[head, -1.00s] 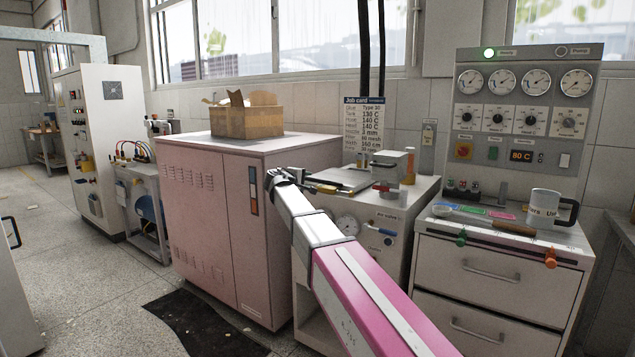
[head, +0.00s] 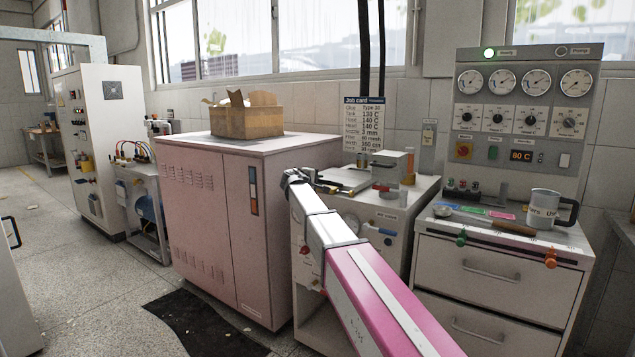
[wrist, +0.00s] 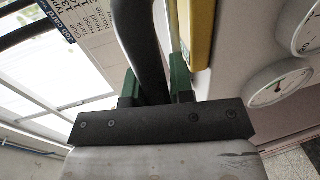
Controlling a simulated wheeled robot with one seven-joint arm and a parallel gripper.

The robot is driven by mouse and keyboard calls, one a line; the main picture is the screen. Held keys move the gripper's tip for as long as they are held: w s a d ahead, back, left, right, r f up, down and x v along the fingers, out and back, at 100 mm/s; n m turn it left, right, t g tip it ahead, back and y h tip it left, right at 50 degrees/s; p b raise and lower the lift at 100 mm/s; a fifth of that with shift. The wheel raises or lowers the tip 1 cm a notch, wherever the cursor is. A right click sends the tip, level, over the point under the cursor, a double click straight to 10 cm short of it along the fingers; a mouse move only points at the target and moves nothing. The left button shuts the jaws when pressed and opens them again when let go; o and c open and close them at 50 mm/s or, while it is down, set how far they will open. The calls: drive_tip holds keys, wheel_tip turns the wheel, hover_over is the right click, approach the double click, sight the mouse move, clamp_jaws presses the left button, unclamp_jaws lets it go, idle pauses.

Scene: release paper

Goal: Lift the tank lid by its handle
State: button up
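The tank lid appears to be the grey plate (head: 347,178) on top of the grey tank cabinet (head: 392,215) in the head view; it looks flat there. My gripper is at the far end of my pink and white arm, beside the lid's left side; its fingers are too small or hidden to make out in the head view. In the wrist view the two green fingers (wrist: 157,90) of my gripper stand apart with a black curved bar (wrist: 147,45) between them. The bar looks like the lid handle. Whether the fingers press on it is not clear.
A pink cabinet (head: 225,215) with a cardboard box (head: 247,115) stands left of the tank. To the right is a drawer unit (head: 500,270) with a mug (head: 545,208) below a gauge panel (head: 525,130). A yellow bar (wrist: 198,35) lies close right of the fingers in the wrist view.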

clamp_jaws()
drive_tip(key=shift+r, duration=0.15)
